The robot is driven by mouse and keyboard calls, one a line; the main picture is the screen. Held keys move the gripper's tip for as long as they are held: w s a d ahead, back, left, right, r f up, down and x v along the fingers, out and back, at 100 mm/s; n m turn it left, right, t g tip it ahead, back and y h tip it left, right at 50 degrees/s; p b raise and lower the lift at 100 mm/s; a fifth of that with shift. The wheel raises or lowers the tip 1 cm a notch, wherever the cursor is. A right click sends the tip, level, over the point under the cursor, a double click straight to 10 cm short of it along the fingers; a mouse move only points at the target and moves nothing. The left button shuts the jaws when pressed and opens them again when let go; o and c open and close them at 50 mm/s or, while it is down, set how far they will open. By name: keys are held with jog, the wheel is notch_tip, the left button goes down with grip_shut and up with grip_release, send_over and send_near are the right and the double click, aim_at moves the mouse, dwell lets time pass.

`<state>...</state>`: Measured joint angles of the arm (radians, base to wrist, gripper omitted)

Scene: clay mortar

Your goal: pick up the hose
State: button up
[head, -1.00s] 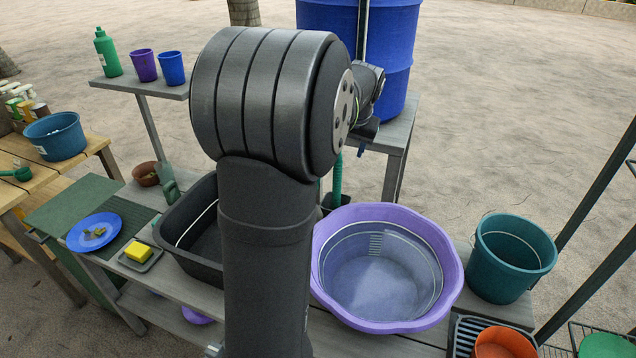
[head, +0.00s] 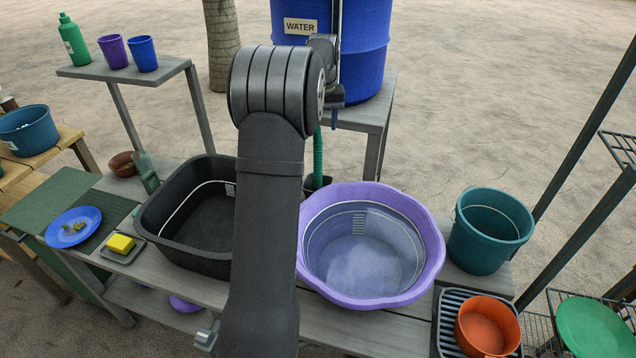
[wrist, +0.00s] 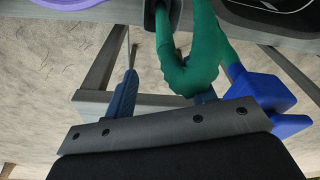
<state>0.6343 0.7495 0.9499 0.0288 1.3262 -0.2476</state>
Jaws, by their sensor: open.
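The green hose (head: 318,160) hangs between the barrel stand and the purple basin in the head view. Its upper part is hidden behind my arm. In the wrist view the hose (wrist: 185,70) bends near my gripper (wrist: 166,84), and part of it lies across the view of the right finger. My gripper is open, and its left finger stands apart from the hose. I cannot tell whether the right finger touches it. In the head view my gripper (head: 333,108) is mostly hidden by the wrist, in front of the blue water barrel (head: 372,40).
A bright blue part (wrist: 262,90) sits close to the right of my gripper. The barrel stand (head: 376,110) is behind. The purple basin (head: 430,240), black tub (head: 165,240) and teal bucket (head: 490,245) stand on the bench, with open sand beyond.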

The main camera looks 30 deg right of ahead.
aim_at(321, 142)
jog(key=f, duration=0.7)
jog(key=shift+w+d+f, duration=0.1)
jog(key=shift+w+d, duration=0.05)
jog(key=shift+w, duration=0.25)
jog(key=shift+w+a+f, duration=0.1)
jog(key=shift+w+f, duration=0.05)
jog(key=shift+f, duration=0.75)
jog(key=shift+w+a+f, duration=0.1)
jog(key=shift+w+f, duration=0.05)
jog(key=shift+f, duration=0.75)
jog(key=shift+w+a+f, duration=0.1)
jog(key=shift+w+f, duration=0.05)
jog(key=shift+f, duration=0.75)
jog(key=c, duration=1)
